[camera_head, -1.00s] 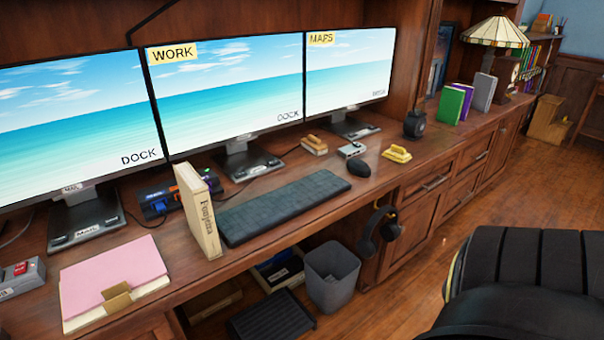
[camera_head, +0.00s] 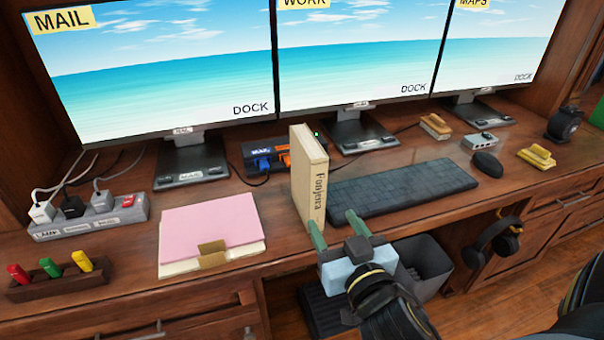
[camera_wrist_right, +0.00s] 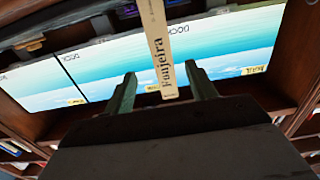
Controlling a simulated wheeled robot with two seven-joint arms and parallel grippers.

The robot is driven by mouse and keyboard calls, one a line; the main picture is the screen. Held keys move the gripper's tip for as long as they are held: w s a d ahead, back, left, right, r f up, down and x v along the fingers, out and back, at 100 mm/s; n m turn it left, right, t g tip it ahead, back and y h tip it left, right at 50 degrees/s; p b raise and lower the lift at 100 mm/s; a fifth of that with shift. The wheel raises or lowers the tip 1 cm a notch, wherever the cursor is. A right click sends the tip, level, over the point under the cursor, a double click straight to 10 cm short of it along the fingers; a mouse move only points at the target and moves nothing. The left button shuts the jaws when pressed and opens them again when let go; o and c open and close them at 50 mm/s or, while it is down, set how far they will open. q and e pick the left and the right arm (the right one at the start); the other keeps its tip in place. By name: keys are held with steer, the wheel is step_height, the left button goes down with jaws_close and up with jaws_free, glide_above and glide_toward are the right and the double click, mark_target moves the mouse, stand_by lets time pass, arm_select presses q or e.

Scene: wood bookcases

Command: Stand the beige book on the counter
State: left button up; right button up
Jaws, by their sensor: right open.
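The beige book (camera_head: 309,180) stands upright on the wooden counter (camera_head: 130,240), its lettered spine facing me. It is between the pink folder and the dark keyboard. My right gripper (camera_head: 334,221) is open just in front of the book, near the counter's front edge. In the right wrist view the spine of the beige book (camera_wrist_right: 156,40) shows in the gap between the two green fingers of my right gripper (camera_wrist_right: 161,78), which are apart from each other. The fingers do not close on it. I cannot tell whether either finger touches it. My left gripper is not in view.
A pink folder (camera_head: 208,226) lies left of the book and a keyboard (camera_head: 400,190) close to its right. Monitors (camera_head: 360,55) stand behind. A power strip (camera_head: 88,217) is at the left, a mouse (camera_head: 487,164) at the right. A bin (camera_head: 425,265) stands below the counter.

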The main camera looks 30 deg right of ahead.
mark_target(320, 192)
steer(key=shift+w+d+r+b, duration=0.25)
steer(key=shift+w+r, duration=0.2)
steer(key=shift+w, duration=0.2)
steer(key=shift+w+d+r+b, duration=0.15)
steer(key=shift+w+r+b, duration=0.1)
steer(key=shift+w+r, duration=0.25)
steer(key=x, duration=0.6)
steer(key=shift+w+f, duration=0.1)
steer(key=shift+w, duration=0.05)
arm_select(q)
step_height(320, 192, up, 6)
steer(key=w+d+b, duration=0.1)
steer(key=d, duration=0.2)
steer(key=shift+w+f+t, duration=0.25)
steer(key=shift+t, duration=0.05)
arm_select(e)
steer(key=x, duration=0.4)
steer(key=shift+w+a+f, duration=0.15)
steer(key=shift+w, duration=0.15)
steer(key=shift+c, duration=0.2)
jaws_close()
